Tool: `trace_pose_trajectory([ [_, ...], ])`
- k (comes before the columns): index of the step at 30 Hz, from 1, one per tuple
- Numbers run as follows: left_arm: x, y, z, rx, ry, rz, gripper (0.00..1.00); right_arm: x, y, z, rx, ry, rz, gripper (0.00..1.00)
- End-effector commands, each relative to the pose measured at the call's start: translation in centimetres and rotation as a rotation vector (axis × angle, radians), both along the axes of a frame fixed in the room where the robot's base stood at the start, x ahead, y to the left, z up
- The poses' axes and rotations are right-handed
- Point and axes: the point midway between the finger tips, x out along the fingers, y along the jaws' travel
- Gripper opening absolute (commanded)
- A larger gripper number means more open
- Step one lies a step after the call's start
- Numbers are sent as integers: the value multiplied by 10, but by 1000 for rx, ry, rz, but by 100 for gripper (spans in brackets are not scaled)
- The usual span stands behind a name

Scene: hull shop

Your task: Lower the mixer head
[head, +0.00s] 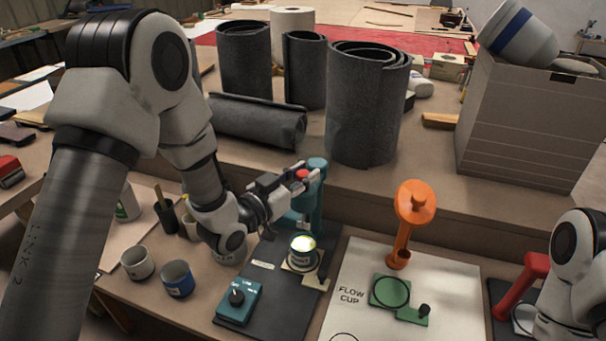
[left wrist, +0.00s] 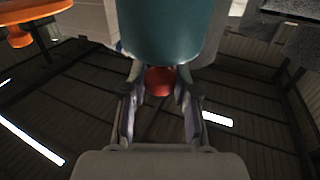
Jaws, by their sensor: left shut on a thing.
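The teal mixer (head: 318,190) stands on a dark mat, with its head at the top of the post and a red knob (head: 301,175) on it. My left gripper (head: 292,180) is at the mixer head. In the left wrist view, its two fingers (left wrist: 160,90) are closed around the red knob (left wrist: 158,80), with the teal head (left wrist: 165,30) just beyond. An open can (head: 302,250) with pale yellow-green contents stands below the head. A teal control box (head: 238,302) with a black dial sits at the mat's front. My right gripper is not in view; only part of my right arm shows.
An orange stand (head: 408,222) and a green flow cup plate (head: 390,292) are on a white board to the right. A blue cup (head: 177,279) and a grey cup (head: 137,263) stand at left. Dark rolls (head: 365,110) and a large box (head: 525,125) fill the raised shelf behind.

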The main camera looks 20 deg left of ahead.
Motion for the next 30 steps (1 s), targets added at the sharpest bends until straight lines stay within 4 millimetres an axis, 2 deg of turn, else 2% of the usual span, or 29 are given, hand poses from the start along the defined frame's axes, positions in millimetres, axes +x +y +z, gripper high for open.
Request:
trace_pose_trajectory([
  [5, 0, 0, -19, 0, 0, 0, 0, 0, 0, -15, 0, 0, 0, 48],
  [12, 0, 0, -83, 1, 3, -1, 0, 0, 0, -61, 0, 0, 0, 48],
  [15, 0, 0, -103, 1, 2, -1, 0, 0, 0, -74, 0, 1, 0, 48],
  [18, 0, 0, -112, 1, 3, 0, 0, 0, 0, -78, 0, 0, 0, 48],
  [27, -1, 0, -112, 1, 8, -1, 0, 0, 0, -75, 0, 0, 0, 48],
  [28, -1, 0, -112, 2, 9, -1, 40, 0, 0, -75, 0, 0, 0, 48],
  [29, -1, 0, -112, 2, 8, -1, 50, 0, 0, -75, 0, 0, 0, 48],
  [30, -1, 0, -112, 2, 7, -1, 54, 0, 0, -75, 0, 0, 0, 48],
])
